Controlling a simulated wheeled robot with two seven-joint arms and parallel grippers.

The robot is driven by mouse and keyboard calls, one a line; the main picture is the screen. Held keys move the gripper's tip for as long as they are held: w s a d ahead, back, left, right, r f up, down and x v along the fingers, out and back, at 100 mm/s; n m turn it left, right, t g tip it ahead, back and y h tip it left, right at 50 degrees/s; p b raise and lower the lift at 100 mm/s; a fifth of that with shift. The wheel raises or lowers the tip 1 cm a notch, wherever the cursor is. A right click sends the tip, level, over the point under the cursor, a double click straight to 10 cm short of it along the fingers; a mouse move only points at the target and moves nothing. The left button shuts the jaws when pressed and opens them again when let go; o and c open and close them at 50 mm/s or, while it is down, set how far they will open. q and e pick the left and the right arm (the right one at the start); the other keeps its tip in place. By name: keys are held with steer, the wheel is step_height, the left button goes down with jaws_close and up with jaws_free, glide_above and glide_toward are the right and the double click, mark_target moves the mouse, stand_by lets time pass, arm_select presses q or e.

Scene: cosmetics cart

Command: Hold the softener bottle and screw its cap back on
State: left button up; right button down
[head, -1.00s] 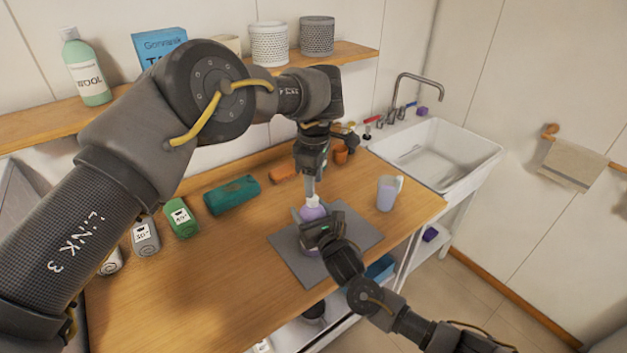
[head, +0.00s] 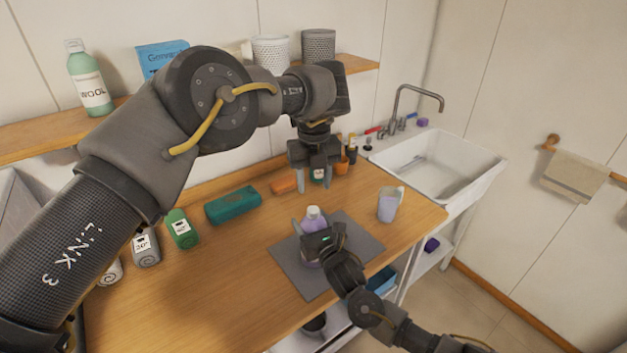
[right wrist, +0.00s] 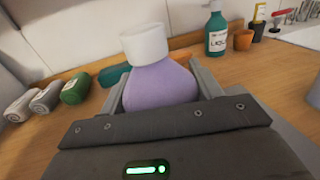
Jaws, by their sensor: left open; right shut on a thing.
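The softener bottle (head: 313,224) is purple and stands upright on the grey mat. It also shows in the right wrist view (right wrist: 160,86). Its white cap (right wrist: 145,42) sits on the neck and shows small in the head view (head: 313,211); I cannot tell how tightly it is seated. My right gripper (head: 318,232) is shut on the bottle's body from the near side, hiding its lower part. My left gripper (head: 316,188) is open, pointing down with nothing between its fingers, above and apart from the cap.
The grey mat (head: 358,240) lies on the wooden counter (head: 210,280). A pale purple measuring cup (head: 389,206) stands right of it. A teal bundle (head: 233,204), an orange block (head: 284,184) and rolled towels lie left and behind. The sink (head: 440,165) is at the right.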

mark_target(313, 209)
arm_select(q)
steer(key=n, duration=0.4)
steer(key=shift+f, duration=0.1)
steer(key=shift+f, duration=3.9)
jaws_close()
steer(key=shift+a, duration=0.1)
